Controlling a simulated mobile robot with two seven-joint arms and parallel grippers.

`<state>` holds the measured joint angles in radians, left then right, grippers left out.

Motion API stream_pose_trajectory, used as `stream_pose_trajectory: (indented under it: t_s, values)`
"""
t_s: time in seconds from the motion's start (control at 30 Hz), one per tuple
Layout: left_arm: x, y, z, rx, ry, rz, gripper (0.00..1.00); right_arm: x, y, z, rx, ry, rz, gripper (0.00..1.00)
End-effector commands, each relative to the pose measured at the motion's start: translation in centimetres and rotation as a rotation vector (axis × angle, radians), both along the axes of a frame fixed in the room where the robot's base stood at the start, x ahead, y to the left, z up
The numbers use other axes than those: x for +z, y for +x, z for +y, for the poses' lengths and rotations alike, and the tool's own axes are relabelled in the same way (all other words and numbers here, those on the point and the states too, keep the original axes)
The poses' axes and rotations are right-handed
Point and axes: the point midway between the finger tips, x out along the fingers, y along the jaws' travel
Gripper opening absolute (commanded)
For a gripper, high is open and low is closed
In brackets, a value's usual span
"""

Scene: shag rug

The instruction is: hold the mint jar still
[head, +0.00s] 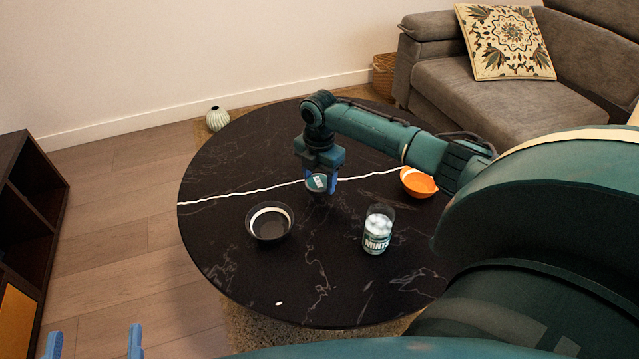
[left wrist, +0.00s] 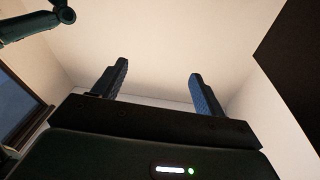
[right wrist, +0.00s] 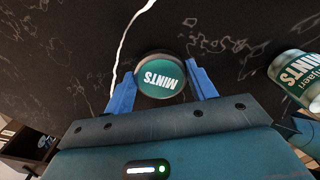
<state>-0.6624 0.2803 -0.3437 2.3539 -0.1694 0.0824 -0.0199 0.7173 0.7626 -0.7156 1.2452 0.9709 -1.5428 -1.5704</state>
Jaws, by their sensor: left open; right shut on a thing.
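The mint jar (head: 377,235) is a clear jar with a green "MINTS" label and white mints inside. It stands upright and lidless on the black table, and its side also shows in the right wrist view (right wrist: 296,74). My right gripper (head: 320,184) is to the left of the jar and behind it. It is shut on a round green lid (right wrist: 161,76) marked "MINTS"; I cannot tell whether the lid touches the table. My left gripper (head: 94,343) is open and empty at the lower left, away from the table. Nothing holds the jar.
The round black table (head: 225,190) has white veins. A dark bowl with a pale inner band (head: 269,223) is left of the jar. An orange bowl (head: 418,184) is behind it, near my right arm. A small white spot (head: 278,303) shows near the front edge.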

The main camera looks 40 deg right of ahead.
Motion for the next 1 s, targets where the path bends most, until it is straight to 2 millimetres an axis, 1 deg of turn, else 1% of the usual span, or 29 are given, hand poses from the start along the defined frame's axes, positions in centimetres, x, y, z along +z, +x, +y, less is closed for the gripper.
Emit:
stream_pose_trajectory:
  t_s: [0.03, 0.13, 0.27, 0.43, 0.77, 0.8, 1.0]
  values:
    - [-0.4, 0.1, -0.1, -0.004, -0.011, -0.003, 0.72, -1.5, -0.1, 0.0, 0.0, 0.001, 0.002, 0.29]
    - [-0.3, 0.2, -0.2, -0.01, -0.028, -0.005, 0.72, -2.7, 0.0, 0.0, 0.0, 0.001, 0.001, 0.29]
    - [0.1, 0.2, -0.2, -0.012, -0.036, -0.004, 0.72, -2.7, 0.0, 0.0, 0.0, 0.0, -0.001, 0.29]
    - [0.2, 0.2, -0.2, -0.011, -0.035, -0.004, 0.72, -2.7, 0.0, 0.0, 0.0, 0.0, 0.0, 0.29]
    - [0.1, 0.2, -0.2, -0.012, -0.034, -0.005, 0.72, -3.9, 0.0, 0.1, -0.001, 0.001, 0.0, 0.29]
    - [0.1, 0.2, -0.2, -0.012, -0.034, -0.005, 0.72, -3.9, 0.0, 0.0, -0.001, 0.0, 0.0, 0.58]
    - [-0.1, 0.2, -0.2, -0.012, -0.033, -0.003, 0.72, -4.2, -0.3, 0.0, 0.0, -0.002, 0.008, 0.74]
